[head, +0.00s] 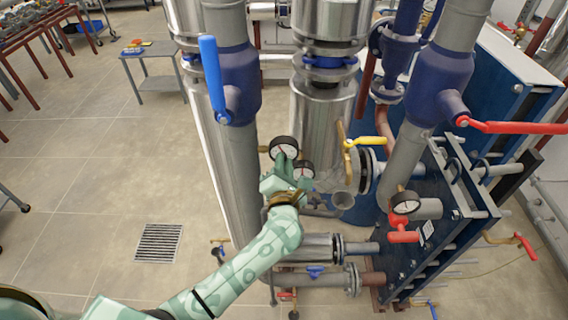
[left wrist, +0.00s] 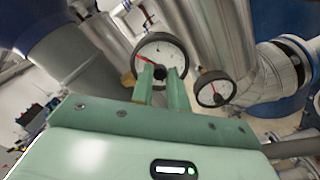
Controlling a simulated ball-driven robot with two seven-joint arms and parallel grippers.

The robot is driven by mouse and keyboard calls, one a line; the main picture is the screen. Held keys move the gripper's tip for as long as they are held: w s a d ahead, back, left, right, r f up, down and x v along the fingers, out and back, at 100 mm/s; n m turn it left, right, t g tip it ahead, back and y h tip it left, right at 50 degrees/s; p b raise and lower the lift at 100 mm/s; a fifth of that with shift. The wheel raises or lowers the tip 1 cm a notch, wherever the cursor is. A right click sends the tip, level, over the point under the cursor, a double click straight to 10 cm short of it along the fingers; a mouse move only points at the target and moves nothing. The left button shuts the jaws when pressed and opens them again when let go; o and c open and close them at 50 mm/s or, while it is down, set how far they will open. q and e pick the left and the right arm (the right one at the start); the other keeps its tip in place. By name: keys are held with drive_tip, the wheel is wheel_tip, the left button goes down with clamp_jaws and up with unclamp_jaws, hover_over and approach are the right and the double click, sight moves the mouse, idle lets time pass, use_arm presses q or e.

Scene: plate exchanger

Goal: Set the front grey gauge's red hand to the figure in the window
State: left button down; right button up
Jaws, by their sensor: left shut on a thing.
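A round gauge (head: 283,146) with a white face and dark rim sits on the pipework in the middle of the head view. It shows larger in the left wrist view (left wrist: 160,47), its red hand (left wrist: 146,60) pointing left and slightly up. My left gripper (head: 284,161) is at this gauge's face; in the left wrist view its two fingers (left wrist: 161,76) are shut on the dark centre knob (left wrist: 160,73). The fingers cover the lower dial. A second gauge (head: 304,169) is close on the right, also in the wrist view (left wrist: 214,89). No window figure is readable. My right gripper is not in view.
A third gauge (head: 405,202) stands farther right, above a red fitting (head: 404,236). Pipes crowd both sides, with a blue lever (head: 212,78), a yellow lever (head: 367,141) and a red lever (head: 515,127). The tiled floor (head: 100,190) at left is largely clear.

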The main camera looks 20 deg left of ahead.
use_arm(q)
drive_tip(key=c, duration=1.4)
unclamp_jaws()
drive_tip(key=shift+o, duration=0.2)
drive_tip(key=b+v, duration=0.2)
drive_tip(key=v, duration=1.4)
drive_tip(key=shift+s, duration=0.15)
drive_tip(key=shift+d, duration=0.1)
